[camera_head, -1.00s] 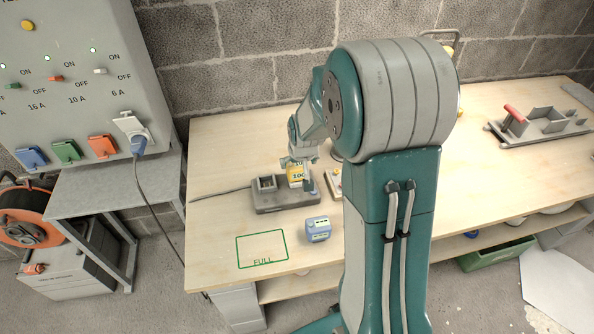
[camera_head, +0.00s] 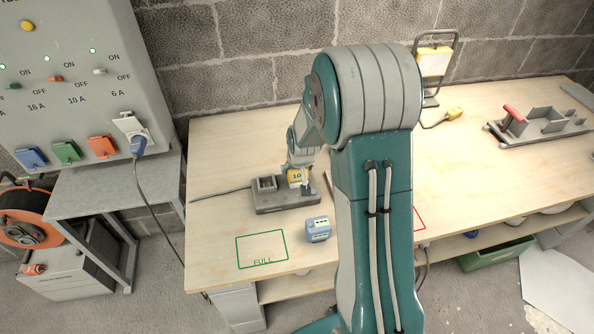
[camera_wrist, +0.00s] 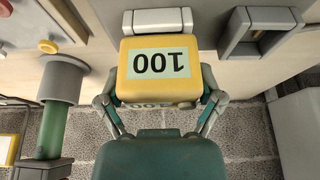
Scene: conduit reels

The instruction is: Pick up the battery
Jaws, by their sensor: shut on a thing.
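The yellow battery (camera_head: 298,177) has a pale label; it reads 100 in the wrist view (camera_wrist: 160,63). My gripper (camera_wrist: 160,98) is shut on it, with one finger at each side. In the head view my gripper (camera_head: 301,163) is above the grey charger (camera_head: 284,207), with the battery at the charger's right part. I cannot tell whether the battery still touches the charger. A second, blue battery (camera_head: 318,229) stands on the bench just in front of the charger.
A green outline marked FULL (camera_head: 262,249) is bare at the bench's front left. A red outline (camera_head: 420,220) shows partly behind my arm. A yellow work lamp (camera_head: 434,62) and a grey tray with a red handle (camera_head: 540,122) stand at the right. A switch panel (camera_head: 75,80) is at the left.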

